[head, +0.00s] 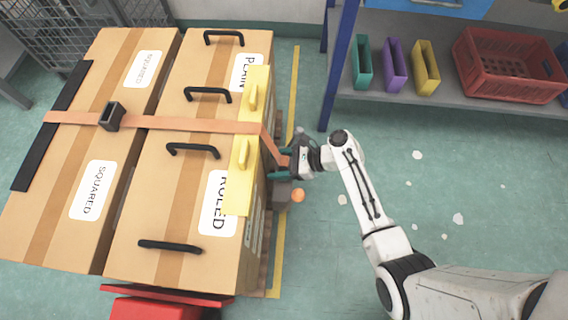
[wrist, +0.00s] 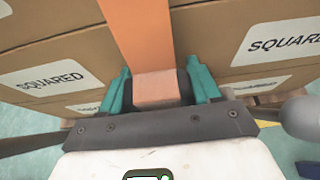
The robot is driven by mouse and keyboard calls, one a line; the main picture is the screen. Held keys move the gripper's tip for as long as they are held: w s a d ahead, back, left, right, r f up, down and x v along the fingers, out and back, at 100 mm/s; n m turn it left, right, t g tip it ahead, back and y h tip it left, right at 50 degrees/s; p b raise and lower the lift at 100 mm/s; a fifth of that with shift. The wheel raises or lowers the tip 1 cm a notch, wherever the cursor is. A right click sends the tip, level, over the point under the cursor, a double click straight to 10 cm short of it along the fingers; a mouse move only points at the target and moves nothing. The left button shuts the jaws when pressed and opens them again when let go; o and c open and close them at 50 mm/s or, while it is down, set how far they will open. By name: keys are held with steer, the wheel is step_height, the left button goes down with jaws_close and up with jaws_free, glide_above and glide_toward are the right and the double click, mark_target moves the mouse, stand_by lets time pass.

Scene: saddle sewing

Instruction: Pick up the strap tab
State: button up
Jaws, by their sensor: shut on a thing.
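The orange strap (head: 195,124) runs across two large cardboard boxes and over the yellow edge guard (head: 235,180), then down their right side. In the wrist view the strap (wrist: 140,35) leads down to the strap tab (wrist: 157,89), a salmon-orange block with dark sides. My gripper (head: 282,163) is at the right side of the boxes. In the wrist view the teal fingers of my gripper (wrist: 160,88) stand on both sides of the tab and are shut on it. In the head view the tab is mostly hidden by the fingers.
A dark grey block (head: 283,195) and an orange ball (head: 298,195) are just below my gripper. A black buckle (head: 112,116) sits on the strap. Black handles (head: 194,150) stand on the boxes. A shelf with a red crate (head: 508,65) is at upper right. Open green floor lies right of the boxes.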

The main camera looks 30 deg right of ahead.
steer(key=c, duration=0.3)
